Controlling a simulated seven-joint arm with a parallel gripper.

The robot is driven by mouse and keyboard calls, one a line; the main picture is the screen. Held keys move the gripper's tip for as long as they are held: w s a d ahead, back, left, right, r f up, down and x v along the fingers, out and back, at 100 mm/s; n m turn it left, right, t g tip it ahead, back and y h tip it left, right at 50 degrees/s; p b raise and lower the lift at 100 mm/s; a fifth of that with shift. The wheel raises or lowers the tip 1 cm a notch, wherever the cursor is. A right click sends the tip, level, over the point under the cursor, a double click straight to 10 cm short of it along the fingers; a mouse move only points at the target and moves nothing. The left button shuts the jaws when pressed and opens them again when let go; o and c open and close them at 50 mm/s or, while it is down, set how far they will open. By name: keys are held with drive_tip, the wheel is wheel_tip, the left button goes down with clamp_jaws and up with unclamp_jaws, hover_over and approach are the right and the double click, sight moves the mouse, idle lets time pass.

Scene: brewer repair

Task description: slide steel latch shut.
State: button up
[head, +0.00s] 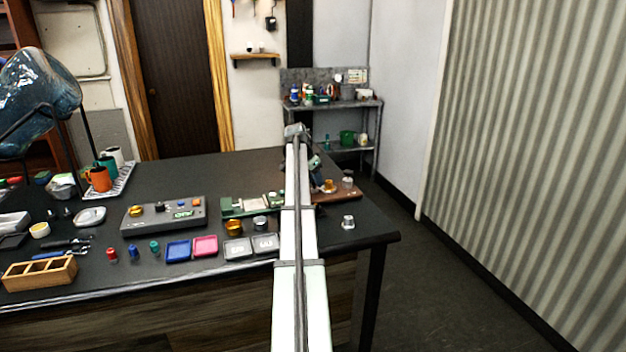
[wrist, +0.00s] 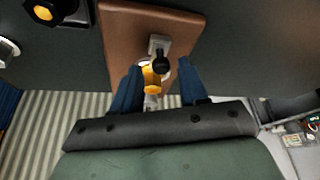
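A brown wooden board (wrist: 120,40) is below my gripper in the wrist view; its edge shows in the head view (head: 325,197). On it is a small steel piece (wrist: 155,43) with a round black knob (wrist: 161,64), which looks like the steel latch. A yellow brass-coloured part (wrist: 151,78) lies just below the knob in the picture, partly hidden. My gripper (wrist: 161,70) has its two blue fingers apart, one on each side of the knob and brass part. Neither finger visibly touches the knob. I cannot tell whether the latch is open or shut.
The black table (head: 370,232) ends just right of the board. My arm hides part of the work area.

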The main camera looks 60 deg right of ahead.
drive_tip(key=v, duration=1.4)
drive_tip(key=shift+f, duration=0.1)
idle(0.4)
